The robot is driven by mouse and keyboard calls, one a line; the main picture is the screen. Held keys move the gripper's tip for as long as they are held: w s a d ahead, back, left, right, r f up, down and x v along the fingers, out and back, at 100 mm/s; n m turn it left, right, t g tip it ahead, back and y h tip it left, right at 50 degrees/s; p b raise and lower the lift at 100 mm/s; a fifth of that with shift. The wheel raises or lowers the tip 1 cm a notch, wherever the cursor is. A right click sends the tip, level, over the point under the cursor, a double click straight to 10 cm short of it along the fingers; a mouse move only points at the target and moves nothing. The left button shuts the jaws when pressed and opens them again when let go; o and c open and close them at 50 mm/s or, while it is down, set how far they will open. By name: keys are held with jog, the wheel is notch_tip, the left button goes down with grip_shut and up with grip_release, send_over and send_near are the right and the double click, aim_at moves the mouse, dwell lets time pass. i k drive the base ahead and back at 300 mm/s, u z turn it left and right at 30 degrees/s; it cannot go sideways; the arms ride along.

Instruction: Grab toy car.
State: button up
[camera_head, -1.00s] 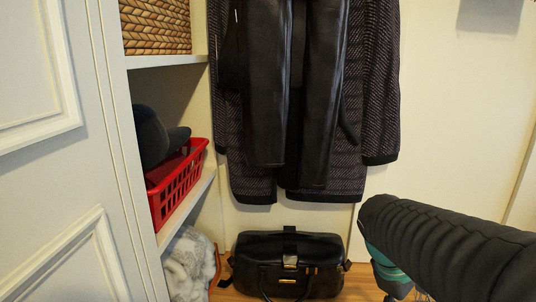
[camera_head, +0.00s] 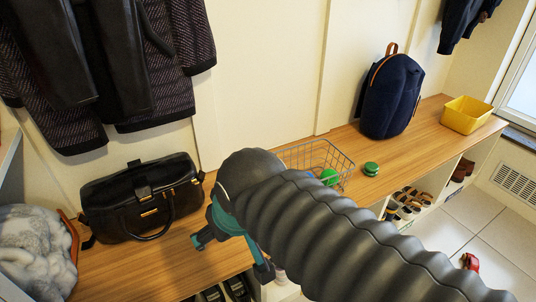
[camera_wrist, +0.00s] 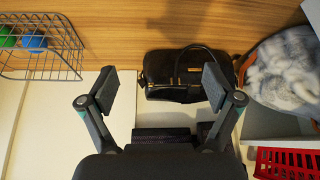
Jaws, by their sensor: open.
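A small red object (camera_head: 470,262) shows at the lower right of the head view, low by the tiled floor. It may be the toy car, but it is too small and partly covered by my arm to tell. My gripper (camera_head: 233,256) is over the front part of the wooden bench, to the left of the red object and well apart from it. In the wrist view my gripper (camera_wrist: 160,88) has its two fingers spread with nothing held between them. The red object does not show in the wrist view.
The wooden bench (camera_head: 350,142) bears a black handbag (camera_head: 142,200), a wire basket (camera_head: 318,160) with balls, a green object (camera_head: 371,168), a navy backpack (camera_head: 392,95) and a yellow bin (camera_head: 467,115). Shoes (camera_head: 410,202) fill cubbies below. Tiled floor (camera_head: 430,240) lies right.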

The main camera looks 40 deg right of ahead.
aim_at(471, 262)
jog(key=z, duration=4.3)
jog(key=i, duration=1.95)
jog(key=u, duration=2.3)
